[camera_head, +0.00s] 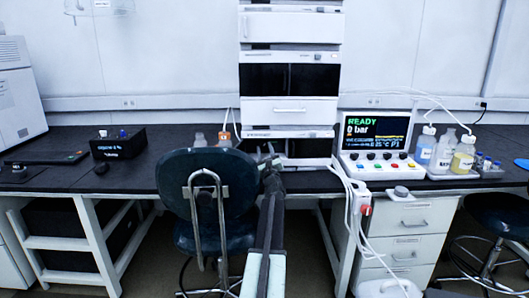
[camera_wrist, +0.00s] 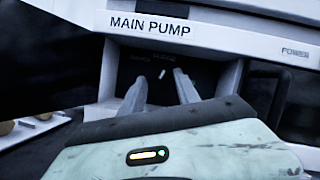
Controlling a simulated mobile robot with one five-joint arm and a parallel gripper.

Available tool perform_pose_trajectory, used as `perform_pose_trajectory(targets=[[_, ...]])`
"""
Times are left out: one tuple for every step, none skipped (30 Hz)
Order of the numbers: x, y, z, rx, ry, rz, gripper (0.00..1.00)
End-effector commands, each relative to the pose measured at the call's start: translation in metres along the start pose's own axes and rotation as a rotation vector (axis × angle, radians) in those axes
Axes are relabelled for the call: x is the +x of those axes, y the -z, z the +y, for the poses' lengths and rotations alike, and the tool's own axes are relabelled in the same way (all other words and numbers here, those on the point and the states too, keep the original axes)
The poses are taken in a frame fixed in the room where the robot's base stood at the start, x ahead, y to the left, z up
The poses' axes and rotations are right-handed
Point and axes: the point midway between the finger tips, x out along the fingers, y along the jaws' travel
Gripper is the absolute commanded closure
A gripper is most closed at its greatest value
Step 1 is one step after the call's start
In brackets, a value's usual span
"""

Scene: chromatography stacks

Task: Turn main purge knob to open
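The main pump module shows in the wrist view with a white front labelled MAIN PUMP (camera_wrist: 150,26) above a dark recess. In the recess a small white mark (camera_wrist: 162,74) shows between my fingertips, likely the pointer of the dark purge knob, whose outline I cannot make out. Faint lettering above it is unreadable. My gripper (camera_wrist: 160,80) has its two fingers apart, one on each side of the mark; whether they touch the knob I cannot tell. In the head view my gripper (camera_head: 269,152) reaches the lower part of the stack (camera_head: 290,112).
A dark chair (camera_head: 206,185) stands left of my arm, close to it. A control panel reading READY, 0 bar (camera_head: 376,131) stands right of the stack, with bottles (camera_head: 442,153) beside it. White cables (camera_head: 350,185) hang right of my arm. A black box (camera_head: 118,143) sits at left.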

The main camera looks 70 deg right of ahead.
Motion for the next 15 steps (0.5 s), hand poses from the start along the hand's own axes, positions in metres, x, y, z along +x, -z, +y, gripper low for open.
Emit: perform_pose_trajectory(targets=[[0.000, 0.000, 0.000, -0.001, 0.000, 0.000, 0.59], [0.000, 0.000, 0.000, -0.001, 0.000, 0.000, 0.59], [0.000, 0.000, 0.000, -0.001, 0.000, 0.000, 0.59], [0.000, 0.000, 0.000, -0.001, 0.000, 0.000, 0.59], [0.000, 0.000, 0.000, -0.001, 0.000, 0.000, 0.59], [0.000, 0.000, 0.000, -0.002, 0.000, 0.000, 0.59], [0.000, 0.000, 0.000, -0.002, 0.000, 0.000, 0.59], [0.000, 0.000, 0.000, -0.002, -0.001, 0.000, 0.59], [-0.002, 0.000, 0.000, -0.002, -0.001, 0.000, 0.59], [-0.004, 0.001, 0.000, -0.002, -0.001, 0.000, 0.59], [-0.007, 0.001, 0.000, -0.002, 0.000, 0.000, 0.59], [-0.012, 0.001, 0.000, -0.002, 0.000, 0.001, 0.59], [-0.018, 0.002, 0.000, -0.002, 0.000, 0.001, 0.59], [-0.025, 0.002, 0.001, -0.002, 0.000, 0.001, 0.59], [-0.035, 0.003, 0.001, -0.003, 0.000, 0.001, 0.59]])
